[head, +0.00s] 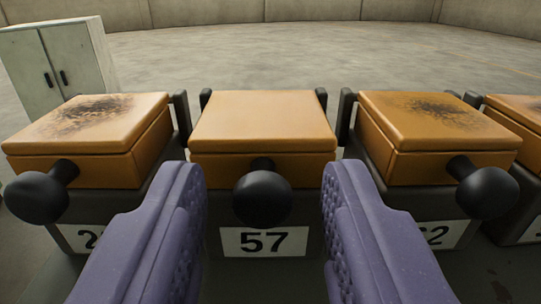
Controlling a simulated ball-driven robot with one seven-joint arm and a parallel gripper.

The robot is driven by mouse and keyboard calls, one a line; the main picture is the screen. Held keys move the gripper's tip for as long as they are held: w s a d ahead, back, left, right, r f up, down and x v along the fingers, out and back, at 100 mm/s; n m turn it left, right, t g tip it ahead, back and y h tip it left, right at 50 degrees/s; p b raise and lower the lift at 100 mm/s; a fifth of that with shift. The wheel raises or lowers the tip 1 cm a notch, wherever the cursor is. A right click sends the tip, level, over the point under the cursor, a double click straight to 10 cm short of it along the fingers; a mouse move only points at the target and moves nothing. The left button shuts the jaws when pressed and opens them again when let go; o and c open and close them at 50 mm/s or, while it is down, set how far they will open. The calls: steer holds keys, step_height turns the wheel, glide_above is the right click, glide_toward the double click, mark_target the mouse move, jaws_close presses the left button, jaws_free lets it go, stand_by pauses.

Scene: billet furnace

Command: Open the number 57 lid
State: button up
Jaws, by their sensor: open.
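The number 57 lid (262,115) is a clean orange lid in the middle of the head view, lying closed on its box. A black round knob (263,198) sticks out from its front. Below the knob a white plate (264,242) reads 57. My gripper (263,185) has two purple fingers, one on each side of the knob and apart from it. The fingers are wide open with nothing between them touching. The knob hides part of the lid's front face.
A soot-marked orange lid (90,120) with its own knob (42,194) is on the left. Another sooty lid (432,125) with a knob (484,190) is on the right, beside a partly seen one (520,110). A grey cabinet (58,65) stands behind left. Open floor lies beyond.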

steer(key=shift+w, duration=0.25)
jaws_close()
steer(key=shift+r, duration=0.2)
